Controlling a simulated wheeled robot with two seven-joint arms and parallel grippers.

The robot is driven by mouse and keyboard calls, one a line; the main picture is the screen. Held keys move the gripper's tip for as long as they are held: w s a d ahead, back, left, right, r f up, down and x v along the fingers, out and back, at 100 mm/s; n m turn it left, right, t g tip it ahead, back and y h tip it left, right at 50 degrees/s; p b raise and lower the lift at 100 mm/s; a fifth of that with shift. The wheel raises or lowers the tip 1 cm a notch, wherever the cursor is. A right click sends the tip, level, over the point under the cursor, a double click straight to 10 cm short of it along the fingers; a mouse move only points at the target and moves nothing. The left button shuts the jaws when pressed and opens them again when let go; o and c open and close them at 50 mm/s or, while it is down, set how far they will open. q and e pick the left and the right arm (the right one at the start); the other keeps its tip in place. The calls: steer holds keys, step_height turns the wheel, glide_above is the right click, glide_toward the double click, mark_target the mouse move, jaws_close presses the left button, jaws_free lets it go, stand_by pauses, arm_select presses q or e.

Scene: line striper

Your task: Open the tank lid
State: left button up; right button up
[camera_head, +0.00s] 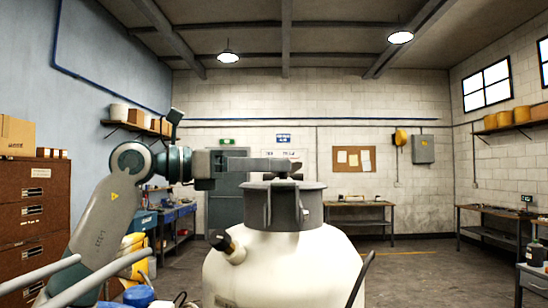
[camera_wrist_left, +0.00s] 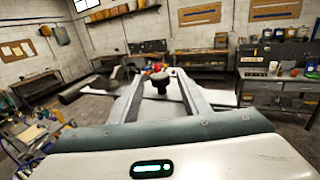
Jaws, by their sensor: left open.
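The white tank (camera_head: 285,262) stands in front of me in the head view. Its grey lid (camera_head: 283,190) sits on top, with a clamp-like bracket on its front and a small dark knob at its centre. My left gripper (camera_head: 290,165) reaches in from the left, level, just above the lid. In the left wrist view its two fingers (camera_wrist_left: 158,75) are apart, with a black knob (camera_wrist_left: 160,84) showing between them. I cannot tell whether the fingers touch the knob. The lid looks seated on the tank. My right gripper is not in view.
A black-capped side spout (camera_head: 222,241) sticks out of the tank's left shoulder. Brown drawers (camera_head: 32,215) stand at the left. Workbenches (camera_head: 358,205) line the back and right walls. The floor right of the tank is clear.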

arm_select(q)
steer(key=shift+w+d, duration=0.25)
steer(key=shift+d, duration=0.35)
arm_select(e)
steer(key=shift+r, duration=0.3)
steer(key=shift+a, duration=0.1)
arm_select(q)
jaws_close()
steer(key=shift+a, duration=0.1)
